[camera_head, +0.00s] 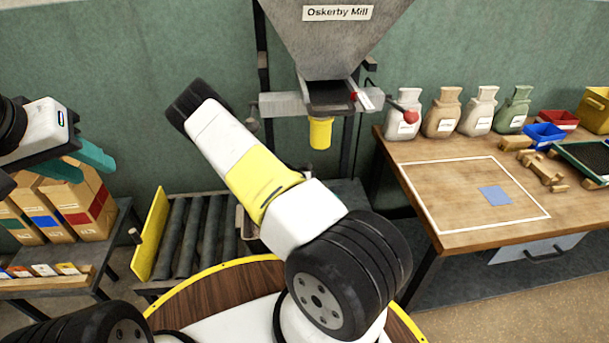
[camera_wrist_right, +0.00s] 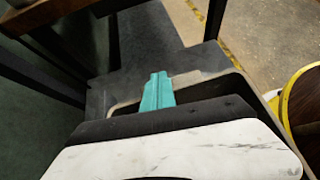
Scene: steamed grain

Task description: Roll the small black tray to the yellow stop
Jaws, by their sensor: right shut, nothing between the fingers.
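The yellow stop (camera_head: 151,234) is an upright yellow plate at the left end of the dark roller conveyor (camera_head: 192,240). I cannot clearly make out the small black tray on the rollers; my right arm hides part of them. A pale-rimmed container edge (camera_head: 241,223) shows just left of that arm. My left gripper (camera_head: 97,174) has teal fingers spread apart and empty, above the cardboard boxes. My right gripper is hidden in the head view. In the right wrist view, its teal fingers (camera_wrist_right: 158,92) are shut and empty over a dark, pale-rimmed thing (camera_wrist_right: 196,86).
The hopper (camera_head: 335,45) with a yellow spout hangs behind my right arm. Cardboard boxes (camera_head: 85,205) stand on the left table.

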